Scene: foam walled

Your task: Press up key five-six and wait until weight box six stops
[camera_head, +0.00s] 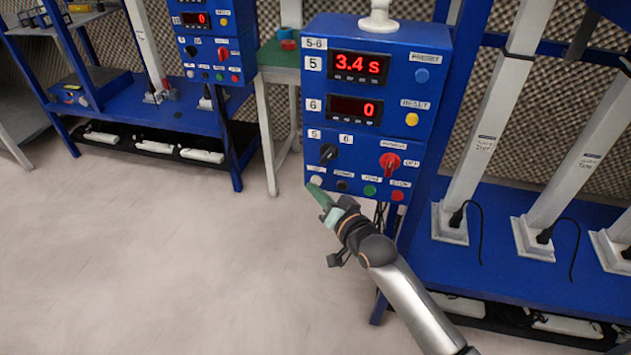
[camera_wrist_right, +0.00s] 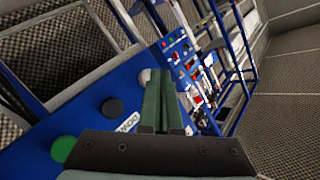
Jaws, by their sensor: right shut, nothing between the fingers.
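The blue control box (camera_head: 380,100) labelled 5-6 stands in the middle of the head view. Its upper display (camera_head: 357,66), beside the label 5, reads 3.4 s. Its lower display (camera_head: 354,109), beside the label 6, reads 0. A white key (camera_head: 317,180) is leftmost in the bottom row; its label is too small to read surely. My right gripper (camera_head: 315,191) is shut and empty, its green fingertips at the white key. In the right wrist view the fingers (camera_wrist_right: 163,100) partly cover the white key (camera_wrist_right: 145,76); contact cannot be told. Weight box six cannot be identified.
Black (camera_head: 342,186), green (camera_head: 370,190) and red (camera_head: 397,196) buttons sit right of the white key. Above them are a black knob (camera_head: 328,153) and a red knob (camera_head: 390,163). A second control box (camera_head: 212,45) stands back left. Open floor lies left.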

